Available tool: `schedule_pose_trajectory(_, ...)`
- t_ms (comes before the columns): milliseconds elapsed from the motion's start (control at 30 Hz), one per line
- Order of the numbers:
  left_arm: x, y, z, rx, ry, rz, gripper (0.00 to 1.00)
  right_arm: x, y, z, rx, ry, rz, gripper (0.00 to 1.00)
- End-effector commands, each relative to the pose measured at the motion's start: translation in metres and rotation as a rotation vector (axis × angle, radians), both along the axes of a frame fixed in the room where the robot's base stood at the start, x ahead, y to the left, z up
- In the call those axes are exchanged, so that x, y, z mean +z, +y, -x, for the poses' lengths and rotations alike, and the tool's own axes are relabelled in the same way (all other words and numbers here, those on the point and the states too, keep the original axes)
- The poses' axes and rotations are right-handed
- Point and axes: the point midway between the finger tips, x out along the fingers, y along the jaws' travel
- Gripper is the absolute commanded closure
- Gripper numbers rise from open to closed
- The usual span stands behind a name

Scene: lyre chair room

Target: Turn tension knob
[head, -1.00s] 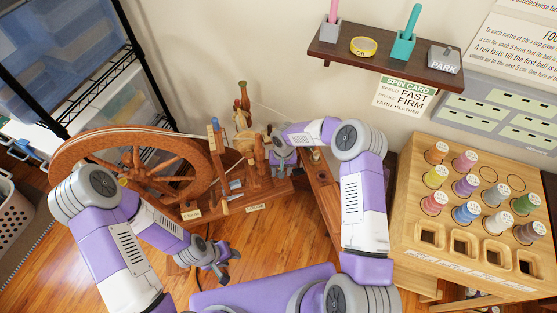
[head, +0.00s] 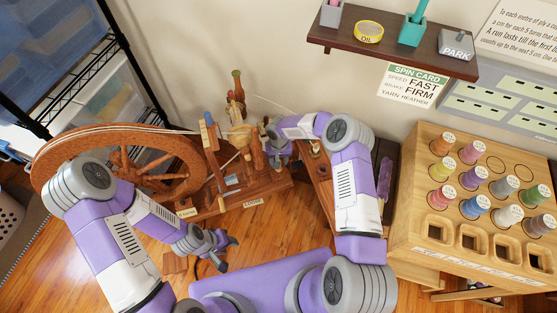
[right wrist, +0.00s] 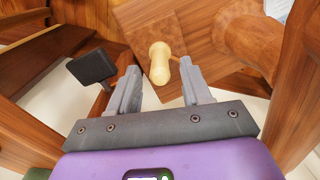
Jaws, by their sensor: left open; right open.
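The wooden spinning wheel (head: 125,150) stands at the left in the head view. Its base carries a small "LOOSE" label (head: 253,203) and another label (head: 187,212) that I cannot read. In the right wrist view a pale wooden knob (right wrist: 159,62) with a rounded end lies just beyond and between the fingertips. My right gripper (right wrist: 157,78) is open around the line of the knob, not closed on it. In the head view my right gripper (head: 273,143) is beside the wheel's upright posts. My left gripper (head: 220,248) is open and empty, low in front of the wheel.
A spin card (head: 411,85) on the wall reads FAST and FIRM. A wooden rack (head: 470,245) with several thread spools stands at the right. Wooden posts stand close around my right gripper.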

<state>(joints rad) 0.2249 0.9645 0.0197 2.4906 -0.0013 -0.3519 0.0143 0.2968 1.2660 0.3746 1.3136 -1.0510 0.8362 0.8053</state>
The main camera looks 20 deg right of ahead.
Motion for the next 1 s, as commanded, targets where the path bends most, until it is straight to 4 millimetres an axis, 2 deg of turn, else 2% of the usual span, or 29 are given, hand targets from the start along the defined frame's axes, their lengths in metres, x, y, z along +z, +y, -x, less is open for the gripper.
schedule_pose_trajectory(100, 0.0, 0.0, 0.0, 0.0, 0.0, 0.0, 0.57, 0.0, 0.0, 0.0, 0.0, 0.0, 0.0, 0.53)
schedule_pose_trajectory(400, 0.0, 0.0, 0.0, 0.0, 0.0, 0.0, 0.57, 0.0, 0.0, 0.0, 0.0, 0.0, 0.0, 0.99)
schedule_pose_trajectory(767, -0.003, 0.0, 0.0, 0.0, 0.0, 0.0, 0.57, 0.0, -0.001, 0.0, 0.042, -0.001, 0.002, 1.0)
schedule_pose_trajectory(1000, -0.011, 0.0, 0.0, 0.0, 0.0, 0.0, 0.57, 0.0, 0.0, -0.001, 0.184, -0.003, 0.003, 1.0)
